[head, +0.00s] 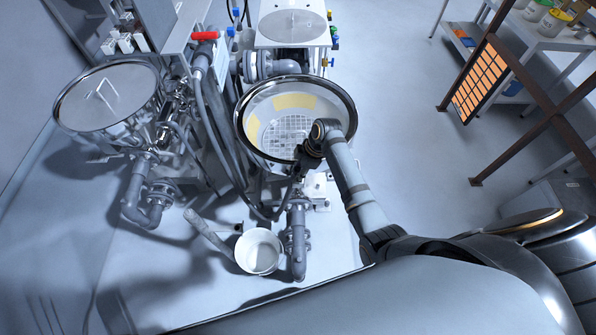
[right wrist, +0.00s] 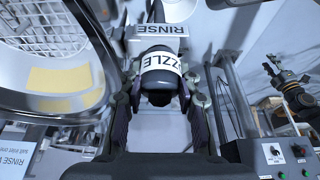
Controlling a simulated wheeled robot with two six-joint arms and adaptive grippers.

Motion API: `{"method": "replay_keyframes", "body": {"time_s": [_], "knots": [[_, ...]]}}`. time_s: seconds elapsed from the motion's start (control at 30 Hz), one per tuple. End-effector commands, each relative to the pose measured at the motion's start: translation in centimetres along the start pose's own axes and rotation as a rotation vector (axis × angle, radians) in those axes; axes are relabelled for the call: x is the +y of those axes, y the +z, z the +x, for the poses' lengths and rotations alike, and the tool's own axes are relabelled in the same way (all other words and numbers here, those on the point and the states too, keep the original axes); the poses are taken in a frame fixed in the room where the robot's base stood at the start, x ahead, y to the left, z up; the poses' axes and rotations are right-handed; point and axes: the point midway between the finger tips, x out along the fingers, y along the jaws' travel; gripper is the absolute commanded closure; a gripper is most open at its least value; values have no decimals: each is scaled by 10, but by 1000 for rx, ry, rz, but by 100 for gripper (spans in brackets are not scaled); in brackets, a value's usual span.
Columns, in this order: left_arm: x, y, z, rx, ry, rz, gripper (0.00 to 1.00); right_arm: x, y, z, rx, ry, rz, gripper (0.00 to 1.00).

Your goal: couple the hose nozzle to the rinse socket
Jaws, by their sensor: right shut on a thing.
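My right gripper (head: 303,160) is at the front rim of the open hopper in the head view. In the right wrist view its two fingers (right wrist: 160,88) are shut on the hose nozzle (right wrist: 160,62), a dark, rounded piece with a white lettered band. A plate marked RINSE (right wrist: 158,31) is directly beyond the nozzle. The rinse socket itself is hidden behind the nozzle, so I cannot tell whether they touch. The dark hose (head: 228,165) loops down and up towards the gripper. What looks like my left gripper (right wrist: 275,70) is small at the right; its jaws are unclear.
The open hopper (head: 350,103) has a shiny rim and a grid inside. A lidded vessel (head: 95,97) stands left. A white bucket (head: 258,252) and grey pipes (head: 298,240) are on the floor in front. A control box (right wrist: 285,157) shows at lower right.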

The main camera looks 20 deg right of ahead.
Motion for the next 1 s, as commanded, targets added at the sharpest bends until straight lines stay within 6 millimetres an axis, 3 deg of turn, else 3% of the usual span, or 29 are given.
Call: {"method": "replay_keyframes", "body": {"time_s": [0.37, 0.4, 0.57, 0.6, 0.87, 1.0], "knots": [[0, 0, 3, 0, 0, 0, 60, 0, 2, 5, 1, 1, -1, 100], [0, 0, 3, 0, 0, 0, 60, 0, 2, 5, 0, 1, -1, 66], [0, 0, 3, 0, 0, 0, 60, 1, 2, 5, 0, 2, -1, 44], [0, 0, 3, 0, 0, 0, 60, 1, 2, 5, 0, 3, -1, 41], [0, 1, 3, -1, 0, 0, 60, 1, 2, 5, 0, 3, -1, 41], [0, 1, 3, 0, 0, 0, 60, 1, 2, 5, 0, 3, -1, 25]]}}
